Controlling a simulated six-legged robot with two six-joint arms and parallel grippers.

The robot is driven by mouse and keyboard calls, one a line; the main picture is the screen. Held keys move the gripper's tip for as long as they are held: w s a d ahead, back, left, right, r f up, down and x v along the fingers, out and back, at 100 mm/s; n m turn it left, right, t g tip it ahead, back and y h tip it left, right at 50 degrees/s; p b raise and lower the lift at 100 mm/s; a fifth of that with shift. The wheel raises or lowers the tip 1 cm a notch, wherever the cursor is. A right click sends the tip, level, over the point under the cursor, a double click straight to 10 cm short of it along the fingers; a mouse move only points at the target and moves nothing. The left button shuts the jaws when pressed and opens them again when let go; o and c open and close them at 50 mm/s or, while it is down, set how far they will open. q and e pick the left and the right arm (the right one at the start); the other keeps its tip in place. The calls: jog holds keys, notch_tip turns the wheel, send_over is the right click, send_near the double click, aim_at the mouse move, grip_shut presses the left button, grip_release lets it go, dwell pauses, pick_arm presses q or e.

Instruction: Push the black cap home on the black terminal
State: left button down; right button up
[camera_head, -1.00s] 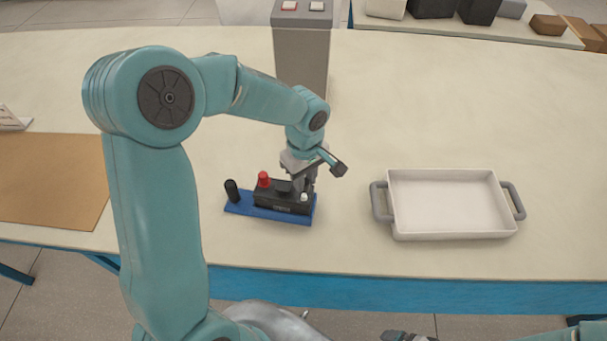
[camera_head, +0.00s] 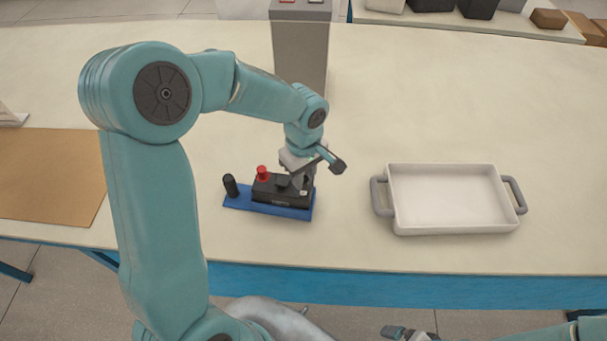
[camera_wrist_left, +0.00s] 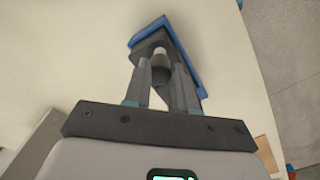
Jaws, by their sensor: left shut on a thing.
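The black battery (camera_head: 281,189) stands on a blue base (camera_head: 268,208). A red cap (camera_head: 262,173) is on its left part. A pale terminal post (camera_head: 303,192) shows near its right end. My left gripper (camera_head: 298,183) points down at that end. In the left wrist view, its fingers (camera_wrist_left: 161,75) are shut on a dark cap (camera_wrist_left: 160,74). The pale post (camera_wrist_left: 159,54) shows just beyond the cap, in line with it. I cannot tell how far the cap sits on it. My right gripper (camera_head: 393,332) shows only partly at the bottom edge.
An upright black cylinder (camera_head: 231,186) stands at the left end of the blue base. A white tray with grey handles (camera_head: 397,226) lies to the right. A grey pillar (camera_head: 301,55) stands behind. A brown mat (camera_head: 50,178) lies left. Table between battery and tray is clear.

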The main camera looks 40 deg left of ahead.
dwell(0.8)
pick_arm(q)
jog(key=shift+f+b, duration=0.35)
jog(key=shift+b, duration=0.3)
jog(key=shift+f+b, duration=0.25)
jog(key=shift+b, duration=0.05)
jog(key=shift+f+b, duration=0.25)
jog(key=shift+b, duration=0.1)
dwell(0.3)
jog(key=shift+f, duration=0.2)
jog(key=shift+f+b, duration=0.45)
jog(key=shift+b, duration=0.25)
dwell(0.6)
